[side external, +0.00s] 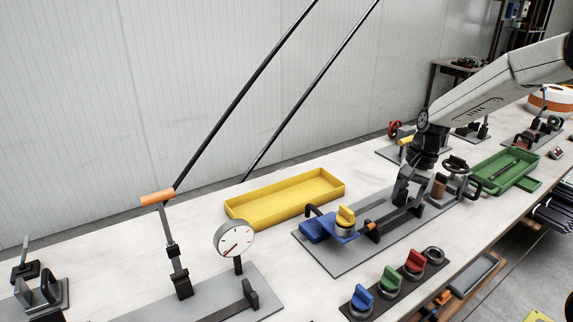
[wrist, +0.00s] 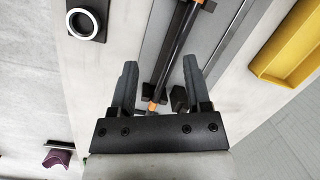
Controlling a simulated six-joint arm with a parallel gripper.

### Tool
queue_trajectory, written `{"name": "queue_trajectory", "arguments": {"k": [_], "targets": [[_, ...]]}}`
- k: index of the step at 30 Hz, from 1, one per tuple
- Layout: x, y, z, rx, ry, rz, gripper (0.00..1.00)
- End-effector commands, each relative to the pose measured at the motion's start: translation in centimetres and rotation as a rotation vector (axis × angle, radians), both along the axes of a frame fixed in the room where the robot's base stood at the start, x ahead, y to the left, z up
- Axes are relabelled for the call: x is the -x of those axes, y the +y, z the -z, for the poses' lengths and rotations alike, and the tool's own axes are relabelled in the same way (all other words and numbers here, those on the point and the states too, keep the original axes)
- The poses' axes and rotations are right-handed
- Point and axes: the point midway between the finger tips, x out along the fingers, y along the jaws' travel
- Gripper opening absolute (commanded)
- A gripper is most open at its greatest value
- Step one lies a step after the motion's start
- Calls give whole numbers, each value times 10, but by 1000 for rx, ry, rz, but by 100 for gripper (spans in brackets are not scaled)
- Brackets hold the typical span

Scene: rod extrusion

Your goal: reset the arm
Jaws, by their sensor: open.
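My gripper (side external: 404,188) is low over the grey fixture plate (side external: 335,262) at the middle right of the side view. In the wrist view, its two dark fingers stand apart (wrist: 160,68). A dark rod-like bar with orange bands (wrist: 174,52) runs between and beyond the fingers; I see no finger closed on it. In the side view, a dark bar with an orange end (side external: 372,227) lies along the plate just left of the gripper. Whether the fingers are level with the bar or above it, I cannot tell.
A yellow tray (side external: 234,211) stands behind, a green tray (side external: 532,167) to the right. Blue, green and red knobs (side external: 415,260) line the front. A dial gauge (side external: 233,239) and upright lever (side external: 174,245) stand left.

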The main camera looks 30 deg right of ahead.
Motion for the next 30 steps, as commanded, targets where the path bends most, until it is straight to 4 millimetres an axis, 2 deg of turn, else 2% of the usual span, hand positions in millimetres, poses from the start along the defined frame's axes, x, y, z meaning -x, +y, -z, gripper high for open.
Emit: {"name": "queue_trajectory", "arguments": {"k": [1, 6, 15, 22, 30], "targets": [[8, 12, 1, 26, -21, -77, 62], [34, 43, 7, 115, -102, -344, 62], [86, 87, 17, 252, -241, -820, 62], [112, 104, 23, 309, -309, -1047, 62], [117, 107, 24, 321, -323, -1093, 62]]}}
